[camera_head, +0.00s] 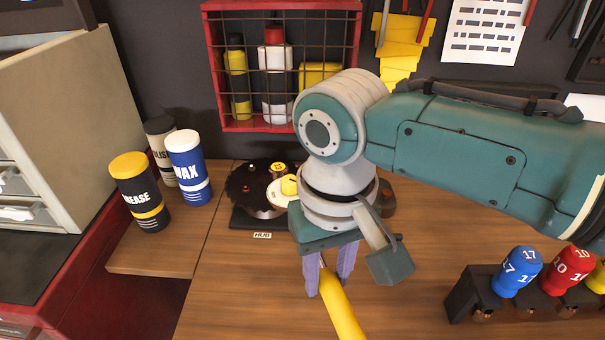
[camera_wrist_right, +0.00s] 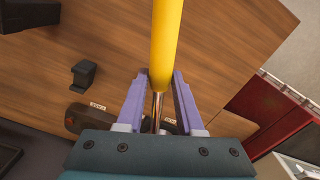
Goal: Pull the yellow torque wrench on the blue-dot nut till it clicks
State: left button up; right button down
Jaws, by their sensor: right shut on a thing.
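The torque wrench has a thick yellow handle (camera_head: 342,312). My right gripper (camera_head: 330,284) has its purple fingers shut around it, low over the bench. In the right wrist view the yellow handle (camera_wrist_right: 166,45) runs up between the fingers (camera_wrist_right: 161,80), with a metal shaft on the gripper side. The hub (camera_head: 246,190), a dark toothed disc on a black base, sits behind my right wrist with yellow-topped parts on it. My arm hides part of the hub and the wrench's head. No blue-dot nut can be made out. My left gripper is out of view.
Grease (camera_head: 140,192), wax (camera_head: 188,167) and polish (camera_head: 160,148) cans stand left of the hub. A rack of coloured, numbered sockets (camera_head: 473,293) stands at the right. A red wire cage (camera_head: 214,75) with bottles hangs behind. The bench between hub and rack is mostly bare.

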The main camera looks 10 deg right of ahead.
jog(key=shift+a+m, duration=0.5)
jog(key=shift+a, duration=0.55)
jog(key=shift+w+a+m+b, duration=0.2)
jog(key=shift+a+m+b, duration=0.45)
jog(key=shift+a, duration=0.8)
jog(key=shift+w+a+m+b, duration=0.2)
jog(key=shift+a+m+b, duration=0.2)
jog(key=shift+a+m, duration=0.75)
jog(key=shift+a+n, duration=0.25)
jog(key=shift+n, duration=0.05)
